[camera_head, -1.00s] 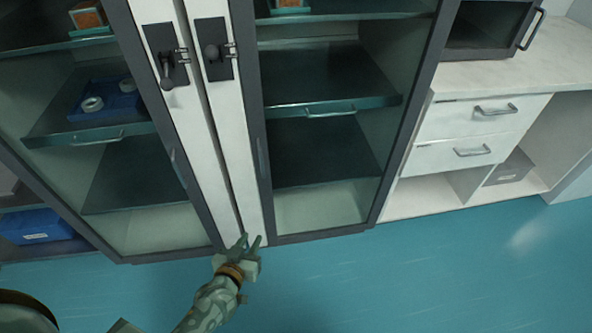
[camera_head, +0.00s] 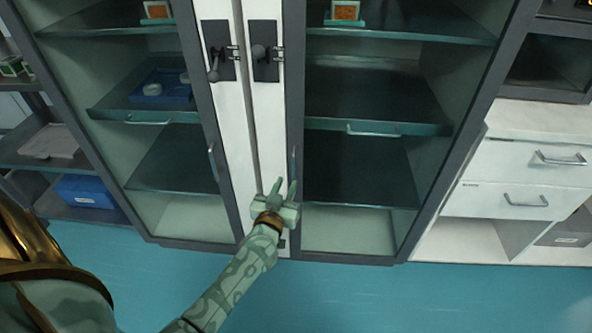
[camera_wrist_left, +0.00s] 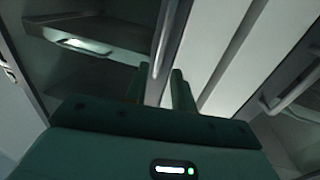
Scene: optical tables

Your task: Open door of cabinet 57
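A tall grey cabinet (camera_head: 398,190) with two glass doors fills the middle of the head view; I cannot read a number on it. Both doors look shut. The left door has a slim upright handle (camera_head: 212,161), and the right door has another (camera_head: 293,163). My left gripper (camera_head: 284,184) is open and empty, in front of the white strips between the doors, close below the right door's handle. In the left wrist view, its fingers (camera_wrist_left: 158,88) stand apart, and a handle bar (camera_wrist_left: 168,40) runs upward beyond the gap. Contact is not visible. My right gripper is out of view.
Dark latches (camera_head: 217,52) and (camera_head: 264,50) sit higher on the white strips. A white drawer unit (camera_head: 530,175) stands at the right. An open shelf with a blue bin (camera_head: 86,191) is at the left. The blue floor (camera_head: 400,300) in front is clear.

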